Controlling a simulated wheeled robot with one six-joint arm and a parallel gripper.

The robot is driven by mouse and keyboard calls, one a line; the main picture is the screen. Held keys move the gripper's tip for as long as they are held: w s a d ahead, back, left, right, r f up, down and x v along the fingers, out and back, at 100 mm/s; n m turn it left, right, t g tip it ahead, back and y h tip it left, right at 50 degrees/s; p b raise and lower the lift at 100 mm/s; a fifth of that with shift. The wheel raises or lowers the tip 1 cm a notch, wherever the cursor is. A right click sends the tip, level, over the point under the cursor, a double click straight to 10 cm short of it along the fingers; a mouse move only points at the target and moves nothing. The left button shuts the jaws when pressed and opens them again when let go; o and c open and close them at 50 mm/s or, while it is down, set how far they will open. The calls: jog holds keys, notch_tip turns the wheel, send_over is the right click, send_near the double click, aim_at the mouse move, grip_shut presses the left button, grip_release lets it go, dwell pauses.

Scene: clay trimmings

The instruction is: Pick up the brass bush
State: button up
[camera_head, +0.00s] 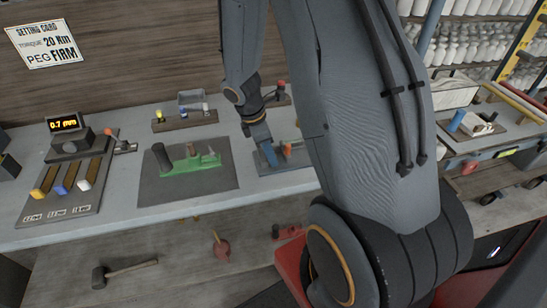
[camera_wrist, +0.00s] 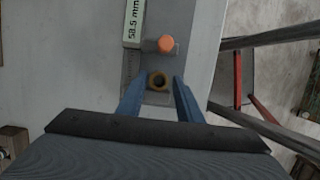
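The brass bush (camera_wrist: 158,82), a short ring with a dark hole, sits on a grey plate in the wrist view. It is between the blue fingertips of my gripper (camera_wrist: 159,88), near their ends. The fingers stand apart with a gap to the bush on each side, so the gripper is open. In the head view my gripper (camera_head: 264,153) reaches down over the grey plate (camera_head: 292,164) at the right part of the bench. I cannot make out the bush there; the gripper seems to hide it.
An orange knob (camera_wrist: 166,44) stands just beyond the bush, beside a display (camera_wrist: 134,20) reading 58.5 mm. Left of the gripper, a green fixture (camera_head: 190,163) sits on a dark mat (camera_head: 223,182). A rack with coloured handles (camera_head: 61,190) lies farther left.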

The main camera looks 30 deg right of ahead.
grip_shut()
jog(key=shift+r, duration=0.1)
